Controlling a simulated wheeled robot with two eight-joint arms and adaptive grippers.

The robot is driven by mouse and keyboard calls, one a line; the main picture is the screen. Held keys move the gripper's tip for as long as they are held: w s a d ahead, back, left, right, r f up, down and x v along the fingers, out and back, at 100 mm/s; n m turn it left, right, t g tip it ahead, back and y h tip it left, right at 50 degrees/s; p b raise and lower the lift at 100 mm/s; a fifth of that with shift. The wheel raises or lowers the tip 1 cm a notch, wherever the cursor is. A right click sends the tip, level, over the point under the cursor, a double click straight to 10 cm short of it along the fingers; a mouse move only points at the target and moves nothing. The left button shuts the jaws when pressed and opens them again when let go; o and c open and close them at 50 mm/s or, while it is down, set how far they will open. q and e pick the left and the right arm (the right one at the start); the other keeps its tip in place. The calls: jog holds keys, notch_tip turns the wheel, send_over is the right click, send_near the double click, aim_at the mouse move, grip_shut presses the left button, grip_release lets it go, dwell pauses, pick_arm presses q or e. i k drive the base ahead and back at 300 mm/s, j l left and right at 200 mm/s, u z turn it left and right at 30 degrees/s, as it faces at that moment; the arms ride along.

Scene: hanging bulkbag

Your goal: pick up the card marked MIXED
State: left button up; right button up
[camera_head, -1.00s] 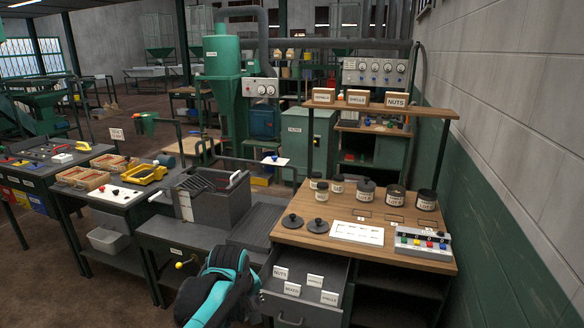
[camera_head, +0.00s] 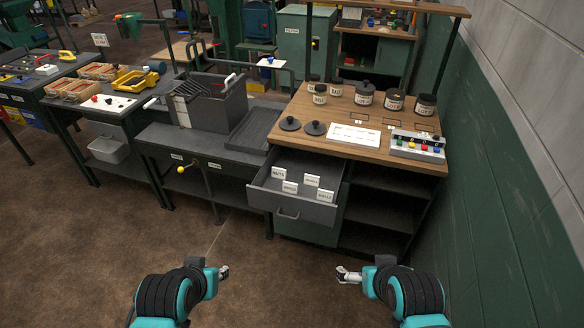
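Several small white cards stand in the open grey drawer (camera_head: 296,212) under the wooden-topped bench. The back left card (camera_head: 278,174) reads NUTS and the front right card (camera_head: 325,195) seems to read SHELLS. The lettering on the back right card (camera_head: 312,180) and the front left card (camera_head: 290,187) is too small to read surely, so I cannot tell which is MIXED. My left gripper (camera_head: 224,272) is empty, low in front of the drawer to its left; its finger gap is unclear. My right gripper (camera_head: 342,275) is open and empty, below and right of the drawer.
The bench top (camera_head: 365,122) holds dark jars, two black lids, a white template (camera_head: 354,135) and a button box (camera_head: 417,146). A grey bench with a bin (camera_head: 215,105) adjoins on the left. A wall (camera_head: 510,170) closes the right side. The floor before the drawer is clear.

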aim_at(293, 189)
jog(key=i+j+z, duration=0.3)
jog(key=i+j, duration=0.15)
jog(key=i, duration=0.3)
jog(key=i+j+z, duration=0.3)
jog(key=i+j, duration=0.3)
jog(key=i, duration=0.1)
